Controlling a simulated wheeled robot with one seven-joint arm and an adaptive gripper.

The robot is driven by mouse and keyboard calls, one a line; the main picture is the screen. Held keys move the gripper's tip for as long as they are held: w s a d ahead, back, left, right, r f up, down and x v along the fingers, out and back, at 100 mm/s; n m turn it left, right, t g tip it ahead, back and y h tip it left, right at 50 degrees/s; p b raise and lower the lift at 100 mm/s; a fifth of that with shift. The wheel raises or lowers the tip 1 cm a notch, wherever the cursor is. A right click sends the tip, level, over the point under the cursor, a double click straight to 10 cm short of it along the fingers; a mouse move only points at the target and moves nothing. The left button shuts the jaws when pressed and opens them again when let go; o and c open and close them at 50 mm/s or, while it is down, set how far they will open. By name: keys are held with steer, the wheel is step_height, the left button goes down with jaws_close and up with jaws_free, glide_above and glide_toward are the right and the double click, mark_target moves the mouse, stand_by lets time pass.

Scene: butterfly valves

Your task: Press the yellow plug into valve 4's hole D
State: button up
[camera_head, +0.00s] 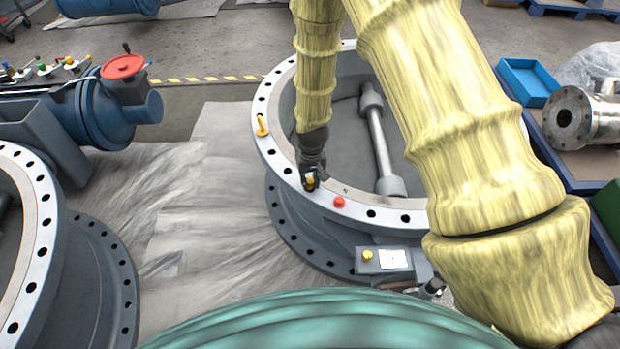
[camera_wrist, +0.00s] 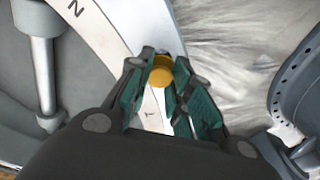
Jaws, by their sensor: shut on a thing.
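My gripper (camera_head: 310,182) is shut on the yellow plug (camera_head: 310,181), over the near-left part of the pale flange ring (camera_head: 283,168) of the large grey valve. In the wrist view the plug (camera_wrist: 161,75) sits between the fingertips (camera_wrist: 160,82), above the ring (camera_wrist: 122,20). Dark letter-like marks show on the ring, one at the upper left and one between the fingers. The fingers and plug hide the ring under them, so I cannot tell whether the plug touches a hole. No valve number or hole letter D is readable.
A red plug (camera_head: 339,202) sits on the ring just right of my gripper. An orange-yellow fitting (camera_head: 262,126) stands on the ring's left side. A grey box (camera_head: 380,261) with a yellow knob is below the ring. Another flanged valve (camera_head: 45,215) is at left. Sheeted floor lies between.

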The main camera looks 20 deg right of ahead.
steer(key=shift+f, duration=1.15)
stand_by(1.3)
steer(key=o, duration=0.8)
steer(key=shift+o, duration=0.2)
steer(key=o, duration=0.5)
steer(key=shift+r+p, duration=2.3)
steer(key=shift+r, duration=0.75)
